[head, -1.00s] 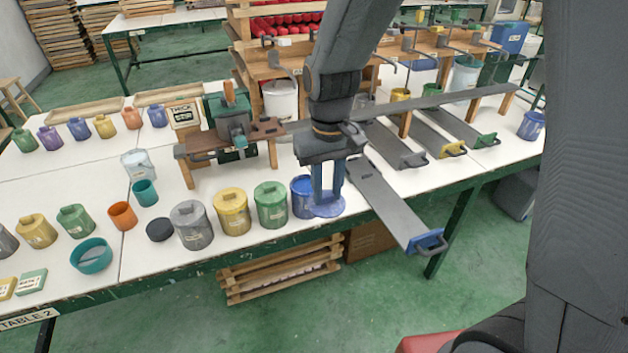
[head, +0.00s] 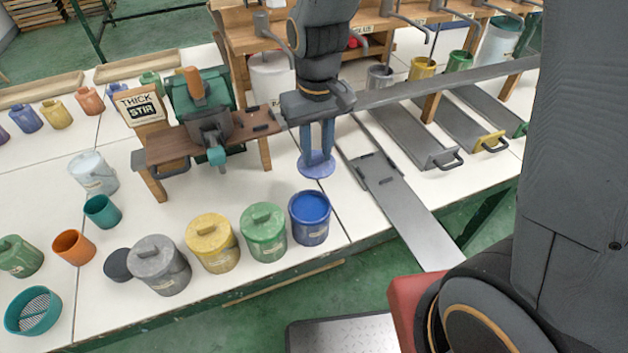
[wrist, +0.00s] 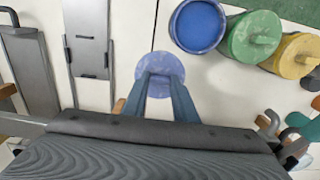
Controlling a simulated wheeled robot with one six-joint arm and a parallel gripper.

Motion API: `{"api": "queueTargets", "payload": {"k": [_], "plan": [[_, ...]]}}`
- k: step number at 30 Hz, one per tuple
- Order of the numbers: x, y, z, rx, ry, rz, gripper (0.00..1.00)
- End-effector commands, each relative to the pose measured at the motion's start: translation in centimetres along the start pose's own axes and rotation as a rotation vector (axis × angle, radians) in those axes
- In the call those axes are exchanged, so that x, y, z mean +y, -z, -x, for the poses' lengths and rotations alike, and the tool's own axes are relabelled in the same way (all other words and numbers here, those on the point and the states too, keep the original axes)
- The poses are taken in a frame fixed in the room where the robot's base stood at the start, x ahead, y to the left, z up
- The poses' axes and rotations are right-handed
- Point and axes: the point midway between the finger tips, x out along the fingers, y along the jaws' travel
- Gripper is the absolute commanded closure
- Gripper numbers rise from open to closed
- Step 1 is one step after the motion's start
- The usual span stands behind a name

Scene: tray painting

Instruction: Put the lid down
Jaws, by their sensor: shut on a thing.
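My gripper (head: 317,160) is shut on a round, pale blue lid (head: 317,166) and points down over the white table. In the wrist view the lid (wrist: 162,66) shows beyond my fingertips (wrist: 158,76). In the head view the lid is behind the open blue pot (head: 310,218), which shows blue paint inside. The pot also shows in the wrist view (wrist: 199,25), up and to the right of the lid. I cannot tell whether the lid touches the table.
Green (head: 264,232), yellow (head: 212,242) and grey (head: 160,264) lidded pots stand left of the blue pot. A wooden stand with a green machine (head: 200,100) is to the left. A grey sliding tray (head: 405,210) lies to the right. White table (head: 245,190) shows between stand and pots.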

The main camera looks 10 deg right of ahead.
Motion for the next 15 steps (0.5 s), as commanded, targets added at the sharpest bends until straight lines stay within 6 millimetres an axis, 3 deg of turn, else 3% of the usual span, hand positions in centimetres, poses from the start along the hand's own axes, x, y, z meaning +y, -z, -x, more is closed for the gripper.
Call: {"api": "queueTargets", "payload": {"k": [15], "plan": [[0.2,-0.1,-6.5,-0.003,0.000,-0.005,0.95]]}}
